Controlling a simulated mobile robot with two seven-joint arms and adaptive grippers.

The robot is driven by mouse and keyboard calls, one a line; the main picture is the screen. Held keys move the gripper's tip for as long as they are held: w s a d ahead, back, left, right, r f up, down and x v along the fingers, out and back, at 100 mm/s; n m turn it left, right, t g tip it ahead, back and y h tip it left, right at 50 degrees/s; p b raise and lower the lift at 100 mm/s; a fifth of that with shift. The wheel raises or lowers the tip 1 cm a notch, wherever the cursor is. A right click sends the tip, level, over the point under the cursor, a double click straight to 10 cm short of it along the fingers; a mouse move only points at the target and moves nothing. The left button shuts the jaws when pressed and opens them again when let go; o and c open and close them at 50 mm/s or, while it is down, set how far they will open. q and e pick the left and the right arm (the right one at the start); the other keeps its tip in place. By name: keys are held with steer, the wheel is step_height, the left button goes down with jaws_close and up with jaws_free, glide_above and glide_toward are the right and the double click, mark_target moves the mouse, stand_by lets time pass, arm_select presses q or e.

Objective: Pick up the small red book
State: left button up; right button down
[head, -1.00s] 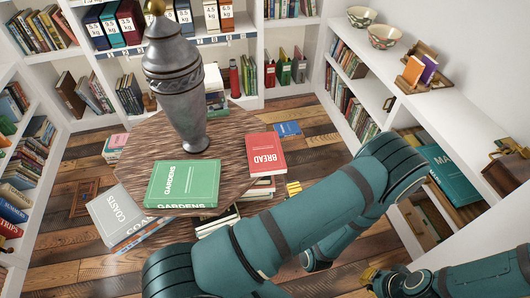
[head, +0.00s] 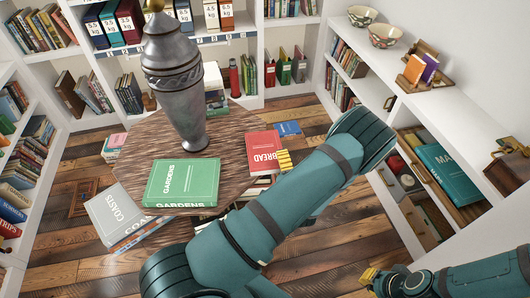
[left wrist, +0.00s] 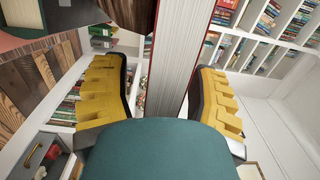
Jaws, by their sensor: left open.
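The small red book (head: 264,152), marked BREAD, lies on the right edge of the round wooden table (head: 222,135). My left gripper (head: 285,161) is at its right side, with yellow finger pads partly hidden behind my forearm. In the left wrist view, the open fingers (left wrist: 160,92) stand on either side of a book with a red cover and pale page edges (left wrist: 176,60), which looks like the same book. The right-hand finger is close to its cover; I cannot tell if they touch. My right gripper (head: 369,275) is low at the right, its jaw state unclear.
A green GARDENS book (head: 182,182) lies on the table in front of a tall metal urn (head: 180,95). A COASTS book (head: 115,214) is at the lower left. A blue book (head: 288,128) lies beyond the red one. White shelves surround the wooden floor.

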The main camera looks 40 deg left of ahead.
arm_select(q)
steer(key=shift+x, duration=0.8)
jaws_close()
steer(key=shift+r, duration=0.1)
steer(key=shift+r, duration=0.25)
steer(key=r, duration=0.3)
steer(key=r+p, duration=0.1)
steer(key=r, duration=0.2)
steer(key=r+p, duration=0.1)
steer(key=r, duration=0.2)
steer(key=shift+d, duration=0.4)
steer(key=s+d+r+m+t+h, duration=0.2)
steer(key=s+d+m+t+h, duration=0.1)
steer(key=d, duration=0.9)
steer(key=shift+m+t+h, duration=0.6)
steer(key=shift+m+h, duration=0.1)
steer(key=shift+h, duration=0.5)
